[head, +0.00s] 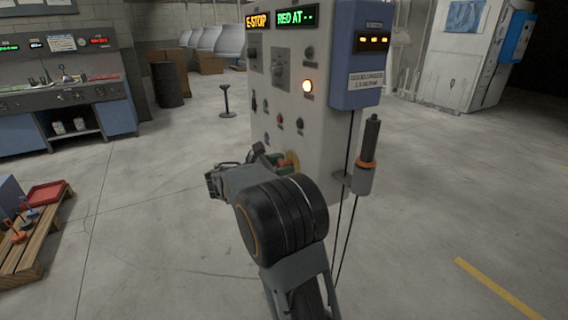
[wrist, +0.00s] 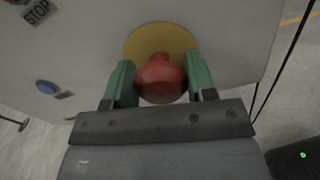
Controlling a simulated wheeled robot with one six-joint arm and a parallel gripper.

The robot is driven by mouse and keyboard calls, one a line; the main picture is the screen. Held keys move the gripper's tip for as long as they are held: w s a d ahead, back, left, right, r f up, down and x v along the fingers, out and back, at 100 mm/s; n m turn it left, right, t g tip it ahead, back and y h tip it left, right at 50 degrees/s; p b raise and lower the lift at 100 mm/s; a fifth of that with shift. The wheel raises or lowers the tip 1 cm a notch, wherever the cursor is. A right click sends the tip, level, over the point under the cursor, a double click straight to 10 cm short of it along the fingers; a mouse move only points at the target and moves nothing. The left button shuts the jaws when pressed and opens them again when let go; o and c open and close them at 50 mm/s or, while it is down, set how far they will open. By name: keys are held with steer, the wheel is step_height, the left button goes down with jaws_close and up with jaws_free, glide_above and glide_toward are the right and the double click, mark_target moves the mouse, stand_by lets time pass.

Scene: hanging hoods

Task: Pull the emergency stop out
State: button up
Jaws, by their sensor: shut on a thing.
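The emergency stop is a red mushroom button (wrist: 160,80) on a round yellow plate (wrist: 188,40), set in the light grey panel face. In the wrist view my gripper (wrist: 160,82) has one green finger on each side of the red head and is shut on it. In the head view my gripper (head: 284,167) is at the lower part of the grey control cabinet (head: 318,130), where my arm hides most of the button. Part of the yellow plate (head: 293,158) shows there. An orange "E-STOP" display (head: 257,20) is lit at the cabinet's top.
A lit lamp (head: 307,86) and several small buttons are on the cabinet. A blue box (head: 362,60) hangs at its right, with a dark-handled device (head: 369,145) in a holder and black cables below. A pallet (head: 35,240) stands at the left. Open floor lies right.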

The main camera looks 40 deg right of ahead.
steer(key=o, duration=1)
steer(key=shift+a+f, duration=0.1)
steer(key=shift+a, duration=0.05)
steer(key=shift+c, duration=0.2)
steer(key=o, duration=0.3)
steer(key=shift+a, duration=0.15)
steer(key=a, duration=0.4)
steer(key=w+a, duration=0.1)
steer(key=a, duration=0.4)
steer(key=a+p, duration=0.1)
steer(key=a, duration=0.3)
steer(key=shift+w+a, duration=0.25)
steer(key=shift+w, duration=0.15)
